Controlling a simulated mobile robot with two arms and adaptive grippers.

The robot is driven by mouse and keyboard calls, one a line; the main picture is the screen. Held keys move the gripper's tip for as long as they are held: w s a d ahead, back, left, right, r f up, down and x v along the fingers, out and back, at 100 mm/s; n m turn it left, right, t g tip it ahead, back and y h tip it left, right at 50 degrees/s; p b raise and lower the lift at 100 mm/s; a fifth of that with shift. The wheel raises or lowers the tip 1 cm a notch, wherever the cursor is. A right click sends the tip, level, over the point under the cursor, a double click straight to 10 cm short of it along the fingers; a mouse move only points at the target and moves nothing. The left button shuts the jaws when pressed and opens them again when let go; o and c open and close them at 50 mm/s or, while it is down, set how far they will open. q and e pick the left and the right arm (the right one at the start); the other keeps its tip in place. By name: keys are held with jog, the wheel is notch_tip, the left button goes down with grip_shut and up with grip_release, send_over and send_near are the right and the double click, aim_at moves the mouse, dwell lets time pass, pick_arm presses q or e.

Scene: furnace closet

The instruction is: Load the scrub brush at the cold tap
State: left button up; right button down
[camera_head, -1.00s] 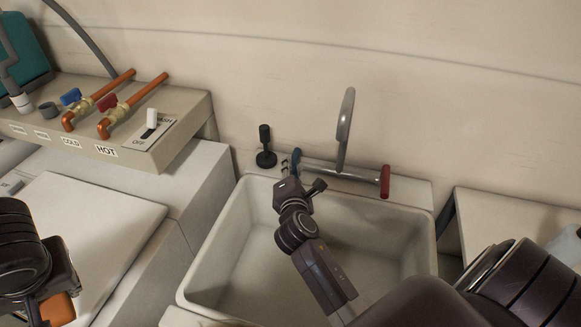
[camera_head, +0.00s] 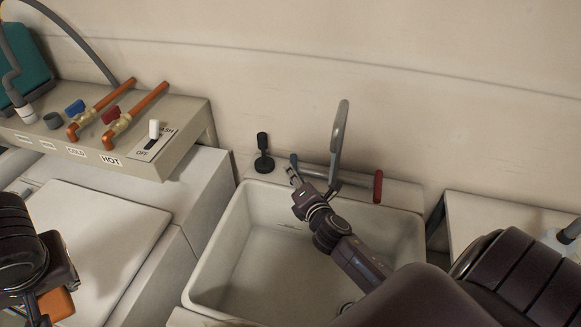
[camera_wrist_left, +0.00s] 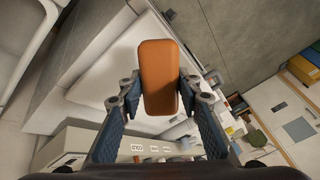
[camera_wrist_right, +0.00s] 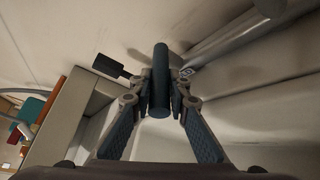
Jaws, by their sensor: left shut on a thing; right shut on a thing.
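The sink faucet has a grey curved spout (camera_head: 339,135), a red handle (camera_head: 378,187) at its right and a blue handle (camera_head: 293,160) at its left. My right gripper (camera_head: 294,177) is at the blue handle, shut on it; the right wrist view shows the dark blue cylinder (camera_wrist_right: 160,80) between the fingers. My left gripper (camera_wrist_left: 159,88) is shut on an orange block-shaped brush (camera_wrist_left: 158,65). The brush (camera_head: 57,305) also shows at the lower left of the head view, away from the sink. Its bristles are hidden. No water stream is visible under the spout.
The white sink basin (camera_head: 265,265) looks empty, with a drain at its bottom. A dark knob-topped post (camera_head: 263,153) stands left of the faucet. A shelf (camera_head: 85,165) with COLD and HOT valves is at left. A bottle (camera_head: 562,240) is at far right.

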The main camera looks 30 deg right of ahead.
dwell(0.3)
jog(key=c, duration=1.8)
grip_release()
jog(key=v, duration=1.2)
jog(key=shift+s+d, duration=0.1)
jog(key=shift+d, duration=0.1)
jog(key=shift+f, duration=0.1)
